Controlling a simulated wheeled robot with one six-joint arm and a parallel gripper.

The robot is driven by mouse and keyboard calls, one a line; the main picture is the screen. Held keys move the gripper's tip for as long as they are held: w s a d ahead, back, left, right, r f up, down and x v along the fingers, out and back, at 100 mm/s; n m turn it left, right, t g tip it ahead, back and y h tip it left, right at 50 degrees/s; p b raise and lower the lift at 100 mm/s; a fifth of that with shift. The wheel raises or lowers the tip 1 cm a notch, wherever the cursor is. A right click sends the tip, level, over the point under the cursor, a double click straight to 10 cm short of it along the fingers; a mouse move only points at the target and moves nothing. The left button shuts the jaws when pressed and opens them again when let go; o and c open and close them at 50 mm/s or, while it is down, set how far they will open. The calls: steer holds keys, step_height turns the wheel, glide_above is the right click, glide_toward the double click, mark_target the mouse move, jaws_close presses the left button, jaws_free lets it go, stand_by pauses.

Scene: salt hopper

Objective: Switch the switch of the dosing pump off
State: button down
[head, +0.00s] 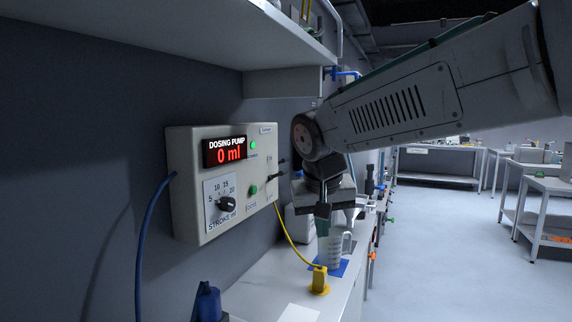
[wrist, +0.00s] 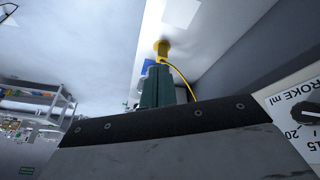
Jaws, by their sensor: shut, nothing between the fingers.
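The dosing pump (head: 185,200) is a cream box on the dark wall in the head view. Its red display reads 0 ml, and a green light is lit beside it. A stroke knob (head: 228,203) and a green button (head: 253,190) sit below the display. Small dark parts (head: 281,168) show at the right of its front, close to my arm; I cannot tell the switch's position. My gripper (head: 322,224) points down to the right of the pump, apart from it, shut and empty. In the wrist view its green fingers (wrist: 157,88) are together, with part of the stroke dial (wrist: 303,118) at the right.
A yellow block (head: 320,280) with a yellow cable stands on the white bench (head: 262,290) below. A clear jug (head: 331,245) stands on a blue mat behind my gripper. A blue bottle (head: 207,300) is at front left. A shelf (head: 215,35) hangs above.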

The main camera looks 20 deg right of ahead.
steer(key=w+a+r+m+t+h, duration=0.1)
steer(key=w+r+m+t, duration=0.1)
steer(key=w+r, duration=0.35)
steer(key=w+r+m+t, duration=0.2)
steer(key=w+r, duration=0.1)
steer(key=w, duration=0.5)
steer(key=m+t, duration=0.2)
steer(key=m, duration=0.2)
glide_toward(283, 172)
step_height(283, 172, up, 3)
steer(key=shift+s+d+f, duration=0.1)
steer(key=shift+s+d, duration=0.15)
steer(key=shift+s, duration=0.25)
steer(key=x, duration=1)
steer(key=shift+d+m, duration=0.25)
steer(key=shift+m, duration=0.05)
